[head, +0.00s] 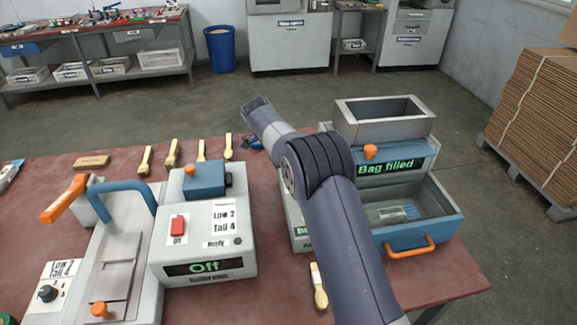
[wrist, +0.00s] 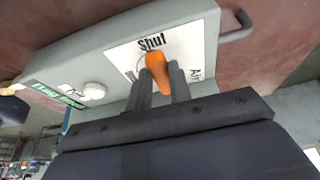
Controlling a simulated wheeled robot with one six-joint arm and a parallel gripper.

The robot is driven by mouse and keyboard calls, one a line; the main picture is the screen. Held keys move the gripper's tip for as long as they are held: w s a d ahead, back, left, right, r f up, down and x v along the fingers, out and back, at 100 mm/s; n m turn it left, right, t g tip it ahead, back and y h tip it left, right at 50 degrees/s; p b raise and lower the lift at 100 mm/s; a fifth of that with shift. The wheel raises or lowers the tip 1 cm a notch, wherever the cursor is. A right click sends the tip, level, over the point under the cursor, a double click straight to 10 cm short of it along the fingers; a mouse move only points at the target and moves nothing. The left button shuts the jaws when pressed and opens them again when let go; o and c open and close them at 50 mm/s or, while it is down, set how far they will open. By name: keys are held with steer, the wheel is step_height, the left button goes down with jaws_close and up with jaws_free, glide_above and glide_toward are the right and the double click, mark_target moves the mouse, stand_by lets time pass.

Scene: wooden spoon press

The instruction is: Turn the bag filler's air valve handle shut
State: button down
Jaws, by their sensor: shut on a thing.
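The bag filler (head: 395,125) stands at the right of the table in the head view, its display reading "Bag filled". Its orange air valve handle (wrist: 157,64) is in the wrist view, on a white label plate (wrist: 205,38) marked "Shut" and "Air"; a third word at left is partly hidden. My gripper (wrist: 160,77) is shut on the handle, one dark finger on each side. The handle lies just below the word "Shut", roughly in line with it and slightly tilted. In the head view my arm hides the valve and the gripper.
A drawer (head: 450,212) with an orange pull and a bag inside juts from the bag filler. Several wooden spoons lie along the table's back.

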steer(key=c, duration=1.3)
jaws_free()
steer(key=v, duration=1)
steer(key=shift+a+r, duration=0.1)
steer(key=shift+r, duration=0.3)
steer(key=x, duration=1.1)
steer(key=shift+s+a, duration=0.1)
steer(key=shift+r, duration=0.15)
